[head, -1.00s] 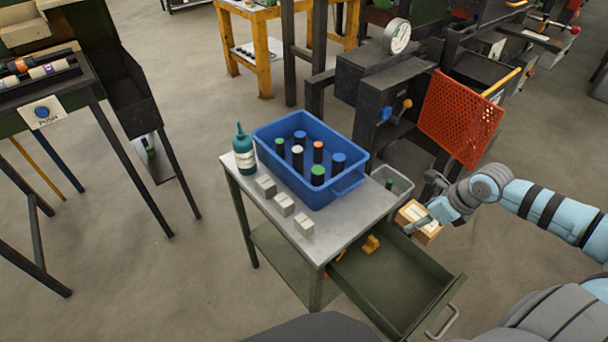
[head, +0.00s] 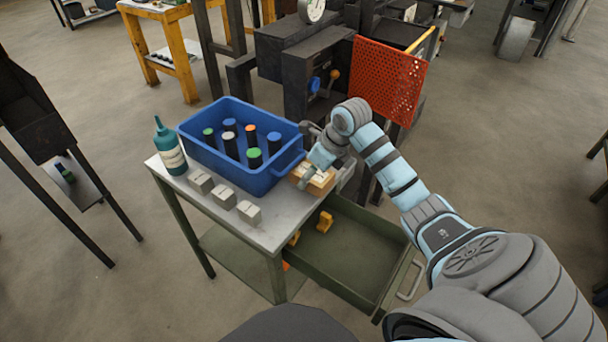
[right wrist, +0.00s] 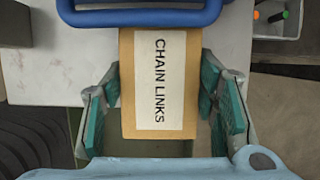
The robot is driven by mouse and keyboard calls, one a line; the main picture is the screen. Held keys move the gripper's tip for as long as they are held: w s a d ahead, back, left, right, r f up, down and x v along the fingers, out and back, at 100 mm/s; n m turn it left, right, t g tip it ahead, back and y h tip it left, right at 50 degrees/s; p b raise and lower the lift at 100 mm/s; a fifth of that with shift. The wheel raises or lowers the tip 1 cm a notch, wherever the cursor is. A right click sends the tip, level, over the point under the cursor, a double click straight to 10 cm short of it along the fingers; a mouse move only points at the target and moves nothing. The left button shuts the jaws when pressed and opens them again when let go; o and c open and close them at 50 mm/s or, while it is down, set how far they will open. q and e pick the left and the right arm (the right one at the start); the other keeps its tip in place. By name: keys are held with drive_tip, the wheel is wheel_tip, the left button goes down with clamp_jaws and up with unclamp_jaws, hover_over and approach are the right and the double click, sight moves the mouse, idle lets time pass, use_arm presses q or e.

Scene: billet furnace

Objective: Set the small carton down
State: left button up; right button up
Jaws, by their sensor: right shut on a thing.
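The small carton (head: 318,184) is tan with a white label. In the right wrist view the carton (right wrist: 160,85) reads "CHAIN LINKS". My right gripper (right wrist: 158,108) is shut on it, with a teal-padded finger on each side; the gripper (head: 312,176) also shows in the head view. The carton is at the right edge of the grey-topped table (head: 288,222), close to the blue bin's handle. Its far end meets the handle in the wrist picture; I cannot tell whether they touch, or whether the carton rests on the tabletop. My left gripper is not in view.
The blue bin (head: 205,160) holds several dark cylinders with coloured caps. A teal bottle (head: 170,150) and three pale blocks (head: 224,196) stand on the table. The green drawer (head: 345,250) is open below, with yellow pieces in it. A red mesh guard (head: 388,80) stands behind.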

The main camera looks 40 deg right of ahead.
sight(321, 176)
drive_tip(key=shift+w+a, duration=0.2)
drive_tip(key=shift+w, duration=0.35)
drive_tip(key=shift+w+a, duration=0.15)
drive_tip(key=shift+w, duration=0.35)
drive_tip(key=shift+f, duration=0.65)
drive_tip(key=shift+s+d+f+b, duration=0.1)
drive_tip(key=shift+f+b, duration=0.1)
drive_tip(key=shift+b, duration=0.1)
drive_tip(key=o, duration=1.5)
drive_tip(key=shift+c, duration=0.2)
drive_tip(key=shift+r, duration=0.25)
drive_tip(key=p+v, duration=0.2)
drive_tip(key=v, duration=0.9)
drive_tip(key=shift+s+d+r, duration=0.1)
drive_tip(key=shift+s+r, duration=0.15)
drive_tip(key=shift+r, duration=0.1)
